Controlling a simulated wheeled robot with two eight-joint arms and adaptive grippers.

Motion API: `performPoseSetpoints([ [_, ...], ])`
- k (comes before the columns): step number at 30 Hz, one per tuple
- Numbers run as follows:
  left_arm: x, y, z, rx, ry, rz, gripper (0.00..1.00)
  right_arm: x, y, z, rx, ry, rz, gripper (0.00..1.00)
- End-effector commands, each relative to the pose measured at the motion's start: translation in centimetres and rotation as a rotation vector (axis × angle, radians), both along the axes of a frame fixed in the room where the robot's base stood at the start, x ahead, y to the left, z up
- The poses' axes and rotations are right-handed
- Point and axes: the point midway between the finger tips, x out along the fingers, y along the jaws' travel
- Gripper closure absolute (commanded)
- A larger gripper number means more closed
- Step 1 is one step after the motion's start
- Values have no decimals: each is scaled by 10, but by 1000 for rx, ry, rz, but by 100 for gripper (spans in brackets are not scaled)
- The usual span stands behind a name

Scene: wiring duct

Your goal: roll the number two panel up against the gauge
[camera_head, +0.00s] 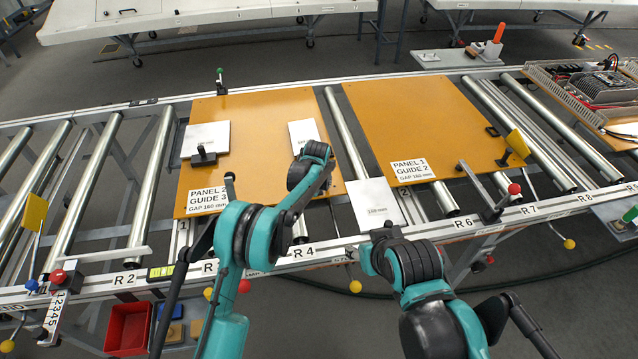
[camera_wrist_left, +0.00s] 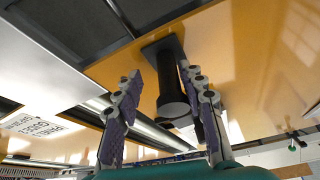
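The number two panel (camera_head: 255,112) is an orange board on the rollers, labelled PANEL 2, GUIDE 3, GAP 160 mm. My right gripper (camera_head: 372,255) is low near the front rail, fingers hidden.
Two more pale plates (camera_head: 206,139) (camera_head: 304,134) lie on panel 2, the left one beside a black handle (camera_head: 203,156). A red-knobbed lever (camera_head: 498,200) stands at the front rail. Bare rollers (camera_head: 90,190) lie left of panel 2. A red bin (camera_head: 128,328) is below.

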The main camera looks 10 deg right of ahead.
Motion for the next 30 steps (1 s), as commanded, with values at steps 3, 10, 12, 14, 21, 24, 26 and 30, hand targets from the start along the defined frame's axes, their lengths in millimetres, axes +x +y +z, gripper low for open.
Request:
performPoseSetpoints([
  [3,0,0,0,0,1,0,61,0,0,0,0,0,0,53],
  [10,-6,2,16,1,1,0,61,0,0,0,0,0,0,53],
  [12,-12,4,28,1,1,0,61,0,0,0,0,0,0,53],
  [14,-16,5,41,2,1,-1,61,0,0,0,0,0,0,53],
  [21,-35,9,87,1,1,-1,61,0,0,0,0,0,0,53],
  [24,-40,10,100,1,1,-1,61,0,0,0,0,0,0,53],
  [26,-42,11,105,1,1,-1,61,0,0,0,0,0,0,53],
  [30,-44,11,110,1,1,-1,61,0,0,0,0,0,0,53],
])
